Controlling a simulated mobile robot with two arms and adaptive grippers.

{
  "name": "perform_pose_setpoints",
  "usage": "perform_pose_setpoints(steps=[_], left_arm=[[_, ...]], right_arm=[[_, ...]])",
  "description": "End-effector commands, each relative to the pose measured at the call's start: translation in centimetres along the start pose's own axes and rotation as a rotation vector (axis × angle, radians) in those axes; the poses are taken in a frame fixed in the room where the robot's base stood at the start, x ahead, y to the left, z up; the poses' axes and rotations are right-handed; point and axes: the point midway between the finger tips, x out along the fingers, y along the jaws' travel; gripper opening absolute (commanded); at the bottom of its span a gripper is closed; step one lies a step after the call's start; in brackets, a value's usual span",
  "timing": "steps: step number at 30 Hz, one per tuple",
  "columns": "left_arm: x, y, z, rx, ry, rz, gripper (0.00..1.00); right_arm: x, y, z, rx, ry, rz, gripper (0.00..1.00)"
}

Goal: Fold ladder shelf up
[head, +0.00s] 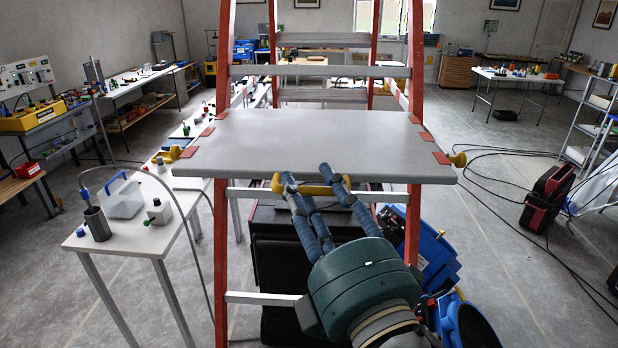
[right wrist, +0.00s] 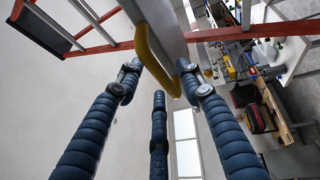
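The ladder has red side rails (head: 414,215) and grey steps (head: 320,71). Its wide grey shelf (head: 300,140) lies out flat across the rails, with red brackets and yellow knobs at its sides. A yellow handle (head: 312,189) sits under the shelf's front edge. My right gripper (head: 312,178) reaches up to this handle from below, fingers spread. In the right wrist view the yellow handle (right wrist: 148,52) shows between the fingertips of the open gripper (right wrist: 160,85); I cannot tell whether they touch it. My left gripper is not in view.
A white table (head: 140,240) with a metal cup and a clear box stands close on the left. Blue equipment (head: 430,250) sits on the floor behind my right gripper. A red-black case (head: 547,197) and loose cables lie on the right, with open floor between.

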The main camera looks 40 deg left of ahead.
Motion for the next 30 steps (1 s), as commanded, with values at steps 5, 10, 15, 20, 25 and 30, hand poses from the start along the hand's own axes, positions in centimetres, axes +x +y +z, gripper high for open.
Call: perform_pose_setpoints(steps=[5, 10, 15, 20, 25, 30], left_arm=[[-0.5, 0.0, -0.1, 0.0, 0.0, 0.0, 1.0], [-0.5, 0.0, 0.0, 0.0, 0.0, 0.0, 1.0], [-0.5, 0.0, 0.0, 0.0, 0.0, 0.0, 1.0], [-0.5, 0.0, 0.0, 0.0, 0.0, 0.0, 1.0], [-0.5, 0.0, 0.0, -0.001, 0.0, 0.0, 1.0], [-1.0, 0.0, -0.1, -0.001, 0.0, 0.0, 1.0]], right_arm=[[1.1, 0.0, 0.0, -0.001, 0.0, 0.0, 0.37], [1.3, -0.1, 0.0, -0.001, 0.001, 0.001, 0.37], [1.2, -0.1, 0.0, -0.001, 0.001, 0.001, 0.25], [1.2, -0.1, 0.0, -0.001, 0.0, 0.0, 0.0], [1.2, -0.1, 0.0, -0.001, 0.0, 0.0, 0.0], [1.6, 0.6, 0.4, -0.002, -0.001, 0.0, 0.0]])
